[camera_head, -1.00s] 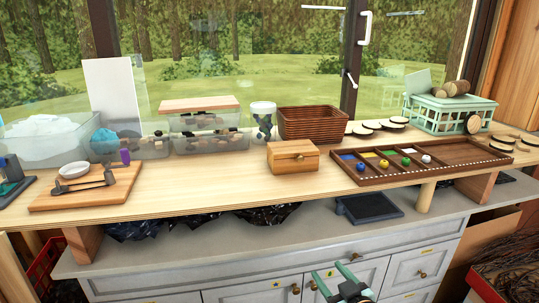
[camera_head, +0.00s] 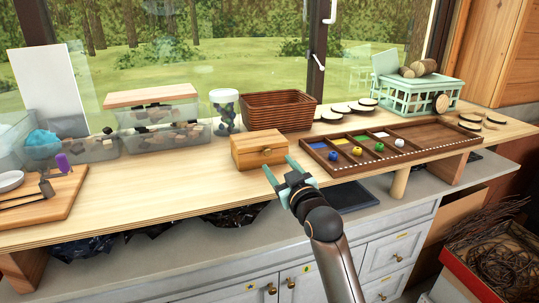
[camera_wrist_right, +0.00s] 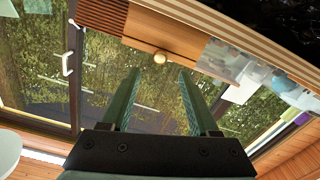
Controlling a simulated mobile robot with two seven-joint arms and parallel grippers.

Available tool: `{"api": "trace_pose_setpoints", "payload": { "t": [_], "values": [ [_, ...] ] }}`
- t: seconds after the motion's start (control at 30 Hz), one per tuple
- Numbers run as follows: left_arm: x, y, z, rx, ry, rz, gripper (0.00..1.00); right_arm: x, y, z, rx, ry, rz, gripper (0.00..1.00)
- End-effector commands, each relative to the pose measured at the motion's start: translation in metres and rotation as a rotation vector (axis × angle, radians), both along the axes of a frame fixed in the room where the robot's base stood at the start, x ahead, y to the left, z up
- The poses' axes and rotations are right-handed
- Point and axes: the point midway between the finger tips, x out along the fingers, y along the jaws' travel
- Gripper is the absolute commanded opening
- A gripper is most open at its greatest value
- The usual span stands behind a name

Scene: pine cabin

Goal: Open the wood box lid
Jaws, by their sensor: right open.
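The wood box (camera_head: 256,156) sits on the pine worktop with its lid closed and a small knob on its front. My right gripper (camera_head: 279,165) is open and empty, its two green fingers just in front of the box and pointing at it. In the right wrist view the box (camera_wrist_right: 180,36) shows beyond the fingertips of the gripper (camera_wrist_right: 159,72). The knob (camera_wrist_right: 160,57) appears between the fingers, apart from them. My left gripper is not in view.
A brown wicker basket (camera_head: 278,109) stands behind the box, with a clear lidded jar (camera_head: 224,111) to its left. A wooden sorting tray (camera_head: 430,134) with coloured balls lies to the right. Clear bins (camera_head: 160,138) stand behind left. Worktop left of the box is free.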

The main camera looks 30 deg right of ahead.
Motion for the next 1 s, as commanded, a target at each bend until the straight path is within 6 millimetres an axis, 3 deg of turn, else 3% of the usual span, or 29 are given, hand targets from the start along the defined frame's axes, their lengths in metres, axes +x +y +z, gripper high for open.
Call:
{"api": "trace_pose_setpoints", "payload": {
  "t": [0.2, 0.4, 0.83, 1.0],
  "values": [
    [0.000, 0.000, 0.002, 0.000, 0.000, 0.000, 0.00, 0.036, -0.008, 0.001, 0.001, -0.001, 0.000, 0.61],
    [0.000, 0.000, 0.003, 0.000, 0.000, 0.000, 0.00, 0.056, -0.013, 0.000, 0.001, 0.000, 0.000, 0.61],
    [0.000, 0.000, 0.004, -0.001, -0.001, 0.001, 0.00, 0.063, -0.015, 0.000, 0.000, 0.000, 0.000, 0.61],
    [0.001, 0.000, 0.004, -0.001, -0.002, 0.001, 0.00, 0.063, -0.015, 0.000, 0.000, 0.000, 0.000, 0.43]
  ]
}}
